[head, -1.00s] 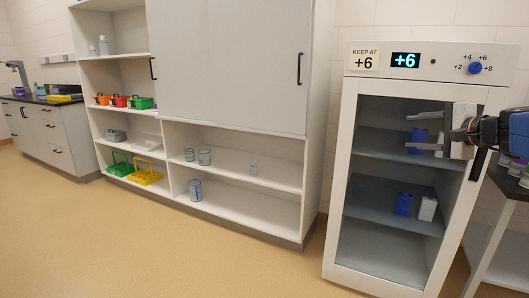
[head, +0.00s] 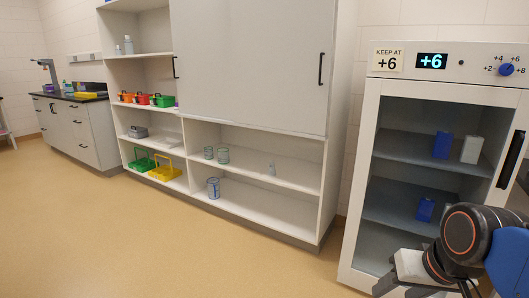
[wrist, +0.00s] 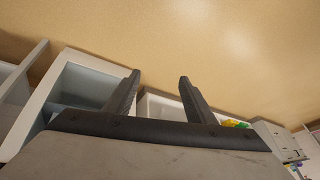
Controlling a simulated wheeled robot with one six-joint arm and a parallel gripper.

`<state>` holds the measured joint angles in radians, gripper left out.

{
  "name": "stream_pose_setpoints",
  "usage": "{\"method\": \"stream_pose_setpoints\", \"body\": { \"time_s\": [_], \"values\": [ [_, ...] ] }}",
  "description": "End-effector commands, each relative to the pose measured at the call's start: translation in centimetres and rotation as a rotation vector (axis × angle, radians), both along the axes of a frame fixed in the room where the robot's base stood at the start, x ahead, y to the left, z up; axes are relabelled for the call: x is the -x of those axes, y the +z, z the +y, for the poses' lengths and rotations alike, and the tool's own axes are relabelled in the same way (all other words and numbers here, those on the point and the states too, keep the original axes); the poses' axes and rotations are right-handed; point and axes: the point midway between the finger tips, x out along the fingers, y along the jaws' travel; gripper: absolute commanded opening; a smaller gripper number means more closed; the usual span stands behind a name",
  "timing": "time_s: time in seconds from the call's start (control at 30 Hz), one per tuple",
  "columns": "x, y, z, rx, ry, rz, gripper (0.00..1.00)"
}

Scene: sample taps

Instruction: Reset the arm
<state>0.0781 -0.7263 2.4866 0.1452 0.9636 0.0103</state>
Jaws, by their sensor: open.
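My gripper (wrist: 159,76) is open and empty, its two dark fingers apart with only floor and furniture beyond them. In the head view my arm is at the lower right, in front of the lower part of the white glass-door fridge (head: 362,170). The head view shows the gripper only partly, at the bottom edge. The fridge door looks closed, with a dark handle (head: 511,160) at its right. The fridge display (head: 431,61) reads +6, like the "KEEP AT +6" label (head: 387,61).
Inside the fridge are blue boxes (head: 442,145) and a white box (head: 472,150). A dark-topped bench (head: 75,98) is farther left. The floor (head: 160,240) in front is clear.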

Motion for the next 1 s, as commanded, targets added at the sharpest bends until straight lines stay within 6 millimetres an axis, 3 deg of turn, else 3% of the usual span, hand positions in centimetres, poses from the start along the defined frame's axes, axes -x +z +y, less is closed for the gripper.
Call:
{"method": "stream_pose_setpoints", "body": {
  "time_s": [0.23, 1.0],
  "values": [
    [2.4, -2.0, -0.9, 0.138, 0.112, 0.007, 0.50],
    [2.5, -2.1, -1.1, 0.148, 0.118, 0.009, 0.50]
  ]
}}
